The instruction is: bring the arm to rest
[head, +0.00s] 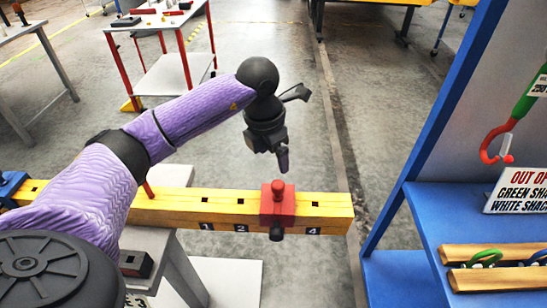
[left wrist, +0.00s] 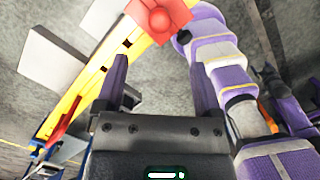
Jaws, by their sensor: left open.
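My left arm reaches in from the left in the head view. Its gripper (head: 282,158) hangs in the air, above and beyond the yellow beam (head: 175,207) as I see it. In the left wrist view the two fingers (left wrist: 159,65) stand apart with nothing between them. A red block (head: 278,207) with a round knob on top sits around the beam near its right end. It also shows in the left wrist view (left wrist: 158,18), beyond the fingers and apart from them. My right gripper is in neither view.
The beam carries number labels, with 1, 2 and 4 readable. A blue rack (head: 432,222) stands at right with a sign (head: 514,190), wooden blocks holding green rings (head: 495,254), and a red hook (head: 490,145). A red-legged cart (head: 174,70) stands behind. Open floor lies beyond the beam.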

